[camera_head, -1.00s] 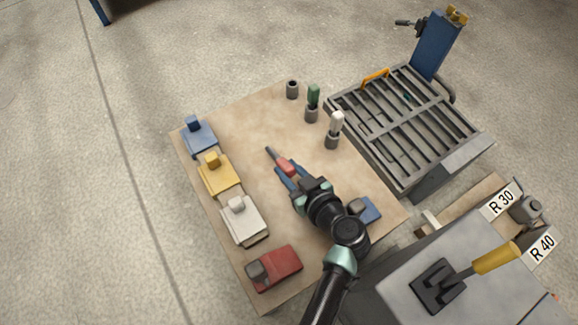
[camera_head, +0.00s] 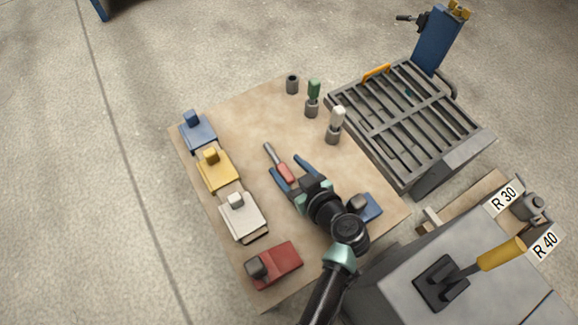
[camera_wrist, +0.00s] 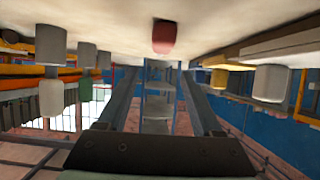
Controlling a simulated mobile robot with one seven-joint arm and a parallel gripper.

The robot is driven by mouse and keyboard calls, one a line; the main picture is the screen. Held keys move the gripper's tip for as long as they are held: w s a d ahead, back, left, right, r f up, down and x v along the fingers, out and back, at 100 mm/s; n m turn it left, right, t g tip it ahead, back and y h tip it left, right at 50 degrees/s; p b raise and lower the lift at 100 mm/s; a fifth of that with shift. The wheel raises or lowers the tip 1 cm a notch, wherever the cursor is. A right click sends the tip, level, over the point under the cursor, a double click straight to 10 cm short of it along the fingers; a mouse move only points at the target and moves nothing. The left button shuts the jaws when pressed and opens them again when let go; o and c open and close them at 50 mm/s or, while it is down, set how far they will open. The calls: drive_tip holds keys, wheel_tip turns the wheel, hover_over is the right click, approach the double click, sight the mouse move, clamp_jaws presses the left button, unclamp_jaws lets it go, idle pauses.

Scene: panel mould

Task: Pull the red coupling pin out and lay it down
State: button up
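The red coupling pin (camera_head: 286,173) lies flat on the tan tabletop (camera_head: 240,125), its grey shank pointing to the upper left. My gripper (camera_head: 285,164) is open, with one blue finger on each side of the red handle and a gap visible to them. In the wrist view the red handle end (camera_wrist: 163,37) shows against the pale tabletop, between and beyond the spread fingers (camera_wrist: 158,95). An empty grey socket (camera_head: 292,85) stands at the table's far edge. The green pin (camera_head: 313,91) and the white pin (camera_head: 337,118) stand upright in grey sockets.
Blue (camera_head: 199,132), yellow (camera_head: 218,170), white (camera_head: 243,215) and red (camera_head: 275,265) blocks line the table's left side. Another blue block (camera_head: 370,208) is near my arm. A slatted grey frame (camera_head: 408,120) stands right of the table. The tabletop left of the pin is clear.

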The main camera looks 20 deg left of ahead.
wheel_tip(320, 180, up, 10)
drive_tip(key=p, duration=0.5)
drive_tip(key=shift+r, duration=0.1)
